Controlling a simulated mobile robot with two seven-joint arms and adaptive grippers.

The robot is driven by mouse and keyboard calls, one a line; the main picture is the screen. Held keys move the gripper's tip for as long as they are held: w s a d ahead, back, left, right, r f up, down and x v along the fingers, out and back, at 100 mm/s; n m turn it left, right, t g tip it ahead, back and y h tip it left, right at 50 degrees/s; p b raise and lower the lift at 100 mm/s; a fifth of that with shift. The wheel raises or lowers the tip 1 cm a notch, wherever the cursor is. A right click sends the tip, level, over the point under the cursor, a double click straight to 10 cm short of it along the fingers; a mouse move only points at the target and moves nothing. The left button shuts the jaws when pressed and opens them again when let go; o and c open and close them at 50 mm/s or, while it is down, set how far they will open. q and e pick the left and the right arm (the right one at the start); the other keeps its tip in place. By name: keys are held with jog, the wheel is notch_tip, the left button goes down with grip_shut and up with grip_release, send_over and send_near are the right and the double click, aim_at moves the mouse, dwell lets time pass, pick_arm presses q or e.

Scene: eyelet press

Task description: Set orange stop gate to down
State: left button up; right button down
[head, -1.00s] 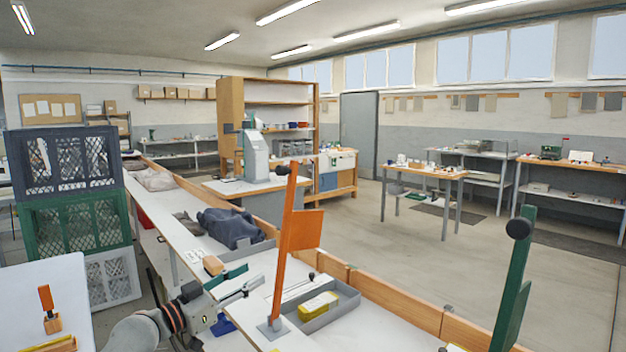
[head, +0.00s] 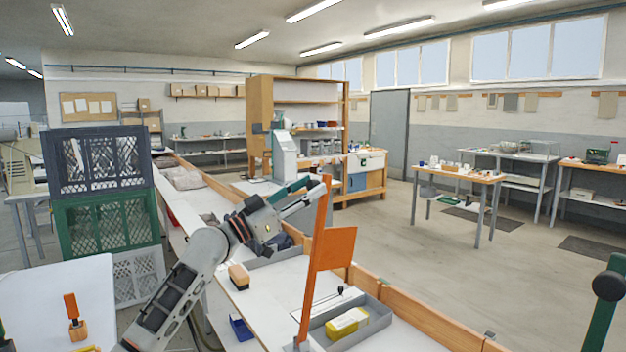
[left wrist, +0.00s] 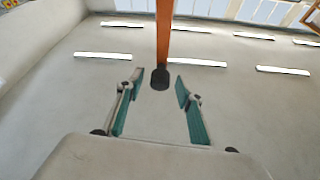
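The orange stop gate (head: 331,248) stands up as a tall, slightly tilted orange bar with a flag, its foot at the bench's front edge. My left gripper (head: 312,190) is raised beside the bar's upper end in the head view. In the left wrist view my left gripper (left wrist: 159,77) is open, its two green fingers apart. The gate's orange bar (left wrist: 164,35) and its black knob (left wrist: 160,79) show between and beyond the fingertips. I cannot tell whether a finger touches the knob. My right gripper is not in view.
A green gate with a black knob (head: 609,286) stands at the right edge. A wood-topped block (head: 239,276) and blue bin (head: 241,327) are on the bench. Stacked crates (head: 108,218) stand left.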

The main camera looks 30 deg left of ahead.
pick_arm(q)
jog(key=shift+x, duration=0.8)
